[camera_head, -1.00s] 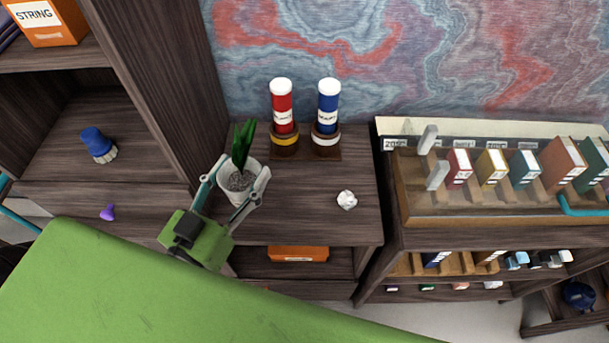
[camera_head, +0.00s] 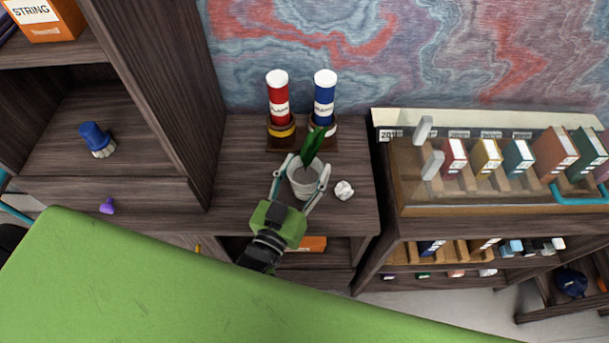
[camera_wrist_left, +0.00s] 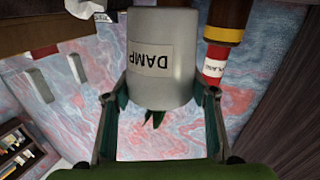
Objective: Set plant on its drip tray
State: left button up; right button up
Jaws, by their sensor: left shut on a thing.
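The plant is a grey-white pot (camera_head: 303,187) with dark green leaves (camera_head: 313,146). My left gripper (camera_head: 306,172) is shut on the pot, one finger on each side. The pot is over the wooden shelf top, in front of the red and blue bottles; I cannot tell whether it touches the surface. In the left wrist view the pot (camera_wrist_left: 162,35) fills the upper middle between the fingers (camera_wrist_left: 160,98), with an upside-down DAMP label. I cannot make out a drip tray. My right gripper is not in view.
A red bottle (camera_head: 279,98) and a blue bottle (camera_head: 324,98) stand behind the pot in a brown holder. A crumpled white ball (camera_head: 344,190) lies close at its right. A tall cabinet side (camera_head: 170,90) bounds the left, a slotted rack (camera_head: 420,185) the right.

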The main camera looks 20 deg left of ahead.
aim_at(311, 165)
pick_arm(q)
jog(key=shift+a+f, duration=0.1)
jog(key=shift+f, duration=1.2)
jog(key=o, duration=1.1)
jog(key=shift+f, duration=0.25)
jog(key=o, duration=0.4)
jog(key=shift+o, duration=0.2)
jog(key=shift+r, duration=0.15)
